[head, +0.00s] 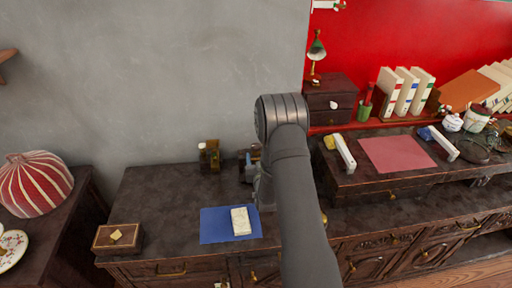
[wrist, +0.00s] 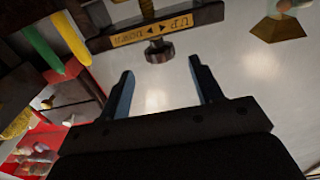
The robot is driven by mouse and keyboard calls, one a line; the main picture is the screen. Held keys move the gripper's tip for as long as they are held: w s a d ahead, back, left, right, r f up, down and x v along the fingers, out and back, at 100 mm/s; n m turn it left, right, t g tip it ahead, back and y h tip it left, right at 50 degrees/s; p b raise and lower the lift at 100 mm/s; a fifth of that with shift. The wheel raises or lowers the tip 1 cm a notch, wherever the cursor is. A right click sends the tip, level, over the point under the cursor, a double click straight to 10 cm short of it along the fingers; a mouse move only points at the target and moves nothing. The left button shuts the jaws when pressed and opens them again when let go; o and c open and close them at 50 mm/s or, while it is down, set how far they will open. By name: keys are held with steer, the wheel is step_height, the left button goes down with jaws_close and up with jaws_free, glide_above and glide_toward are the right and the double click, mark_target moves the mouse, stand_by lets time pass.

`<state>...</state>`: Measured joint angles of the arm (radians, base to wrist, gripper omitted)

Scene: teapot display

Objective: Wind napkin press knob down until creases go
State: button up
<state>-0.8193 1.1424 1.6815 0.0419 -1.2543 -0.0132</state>
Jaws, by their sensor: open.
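In the wrist view, a dark round knob (wrist: 158,51) sits below a dark bar with a yellow plate (wrist: 152,33) marked with arrows and UP and DOWN, upside down. My gripper (wrist: 160,88) is open, its two blue-lined fingers apart. The knob lies beyond the fingertips, in line with the gap and not between them. In the head view, a small dark and brass object (head: 209,155), perhaps the press, stands at the back of the left cabinet. My gripper (head: 247,162) is to its right, partly hidden by my arm. I cannot make out a napkin in the press.
A cream block (head: 240,221) lies on a blue mat (head: 215,230) in front. A wooden box (head: 117,238) stands at the left front. A raised dark chest with a red mat (head: 397,154) is on the right. The cabinet top between box and mat is clear.

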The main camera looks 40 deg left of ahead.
mark_target(253, 149)
steer(key=x, duration=0.7)
steer(key=shift+w+a+f, duration=0.1)
steer(key=shift+w, duration=0.05)
steer(key=shift+c, duration=0.5)
steer(key=c, duration=0.9)
steer(key=shift+m+t+h, duration=0.3)
steer(key=shift+h, duration=0.1)
steer(key=shift+a+m+t+h, duration=0.1)
steer(key=shift+m+t+h, duration=0.5)
steer(key=shift+h, duration=0.1)
steer(key=m+t+h, duration=0.2)
steer(key=m+h, duration=0.1)
steer(key=h, duration=0.1)
steer(key=shift+w+m+t+h, duration=0.1)
steer(key=shift+m+t+h, duration=0.25)
steer(key=shift+m+h, duration=1.1)
steer(key=shift+m+t+h, duration=0.35)
steer(key=shift+m+h, duration=0.5)
steer(key=shift+h, duration=1.5)
